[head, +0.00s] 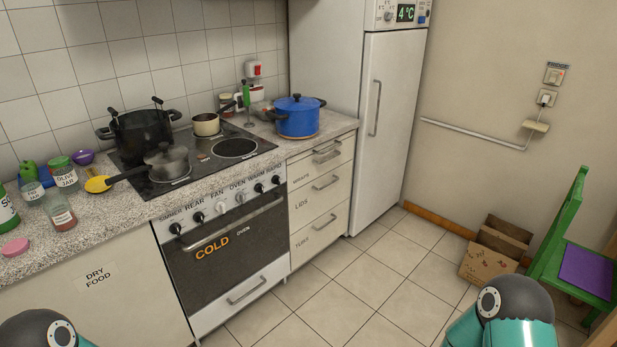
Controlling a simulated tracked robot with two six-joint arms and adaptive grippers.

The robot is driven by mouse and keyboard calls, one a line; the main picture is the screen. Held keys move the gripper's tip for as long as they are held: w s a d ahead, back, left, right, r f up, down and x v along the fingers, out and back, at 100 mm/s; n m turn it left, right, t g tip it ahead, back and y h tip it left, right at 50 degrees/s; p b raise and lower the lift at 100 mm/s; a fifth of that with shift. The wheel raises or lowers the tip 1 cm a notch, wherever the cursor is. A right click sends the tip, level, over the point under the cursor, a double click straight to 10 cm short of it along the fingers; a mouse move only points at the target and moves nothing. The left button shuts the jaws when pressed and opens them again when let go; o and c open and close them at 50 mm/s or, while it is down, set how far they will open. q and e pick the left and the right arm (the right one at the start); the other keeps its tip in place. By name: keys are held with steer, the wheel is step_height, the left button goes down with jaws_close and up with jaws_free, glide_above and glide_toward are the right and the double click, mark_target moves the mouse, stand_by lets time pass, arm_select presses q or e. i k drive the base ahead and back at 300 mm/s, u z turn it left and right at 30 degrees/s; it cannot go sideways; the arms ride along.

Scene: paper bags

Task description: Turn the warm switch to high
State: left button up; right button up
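The stove (228,262) has a row of labelled knobs along its front edge. The labels seem to read simmer, rear, fan, oven, warm and a last one hard to read. The warm switch (259,188) is a small dark knob under the warm label, second from the right. Its pointer setting is too small to tell. The fan and oven knobs (241,197) look pale; the others are dark. Only rounded dark and teal parts of my two arms show at the bottom left and bottom right. Neither gripper is in view, and nothing of mine is near the knobs.
The oven door handle (235,222) sticks out below the knobs. A pan (167,161), a black pot (143,135) and a small saucepan (206,124) stand on the hob. A blue pot (297,116) is on the right counter. Cardboard boxes (489,264) lie right; floor before the stove is clear.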

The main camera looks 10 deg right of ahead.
mark_target(258, 188)
steer(key=u, duration=0.05)
steer(key=i, duration=1.4)
steer(key=u, duration=0.6)
